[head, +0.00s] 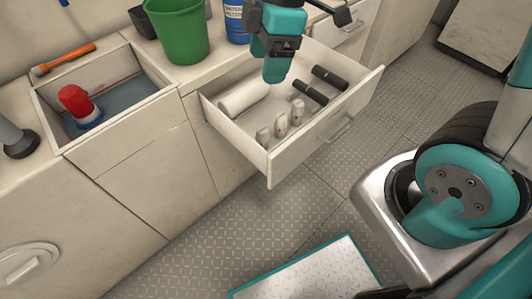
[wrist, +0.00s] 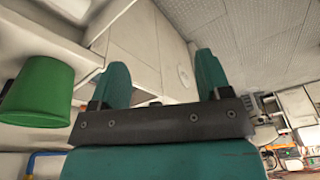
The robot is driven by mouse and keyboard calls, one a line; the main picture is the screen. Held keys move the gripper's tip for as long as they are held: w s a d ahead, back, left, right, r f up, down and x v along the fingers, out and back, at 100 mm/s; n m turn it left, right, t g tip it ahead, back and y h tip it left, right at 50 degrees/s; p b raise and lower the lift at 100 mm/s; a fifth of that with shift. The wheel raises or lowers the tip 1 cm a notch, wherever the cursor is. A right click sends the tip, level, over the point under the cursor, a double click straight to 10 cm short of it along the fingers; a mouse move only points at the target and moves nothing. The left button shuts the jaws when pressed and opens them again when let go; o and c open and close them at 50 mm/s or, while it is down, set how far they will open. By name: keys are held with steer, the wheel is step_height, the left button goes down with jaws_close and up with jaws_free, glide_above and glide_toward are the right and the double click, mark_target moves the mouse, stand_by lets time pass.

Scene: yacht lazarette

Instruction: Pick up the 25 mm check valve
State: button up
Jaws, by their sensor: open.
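Several small whitish valve-like fittings (head: 281,125) stand in a row in the front part of the open drawer (head: 321,118). They differ slightly in height; I cannot read any size, so I cannot tell which is the 25 mm check valve. My gripper (head: 275,76) is above the back of the drawer, apart from the fittings. In the wrist view my gripper (wrist: 162,62) has its two teal fingers spread with nothing between them. The fittings are not clearly visible in the wrist view.
The drawer also holds a white roll (head: 243,98) and two black cylinders (head: 329,77). A green bucket (head: 178,30) and a blue container (head: 236,22) stand on the counter behind. An open sink-like bin (head: 125,91) with a red-topped item (head: 75,101) is at left.

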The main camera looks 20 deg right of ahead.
mark_target(263, 129)
steer(key=w+f+n+b, duration=0.1)
steer(key=f+b, duration=0.1)
steer(key=f, duration=0.5)
steer(key=w+d+f+n+b, duration=0.1)
steer(key=w+f+n+b, duration=0.1)
steer(key=f, duration=0.6)
steer(key=w+f+n+h+b, duration=0.1)
steer(key=w+f+n+b, duration=0.1)
steer(key=f, duration=0.5)
steer(key=shift+w+d+f+b, duration=0.25)
steer(key=shift+d+f+b, duration=0.1)
steer(key=shift+b, duration=0.1)
steer(key=shift+a+f+b, duration=0.15)
steer(key=shift+f+b, duration=0.3)
steer(key=shift+f, duration=1.05)
steer(key=shift+a+f+b, duration=0.15)
steer(key=shift+f+b, duration=0.25)
steer(key=shift+f, duration=1.05)
steer(key=c, duration=1)
steer(key=shift+r, duration=0.15)
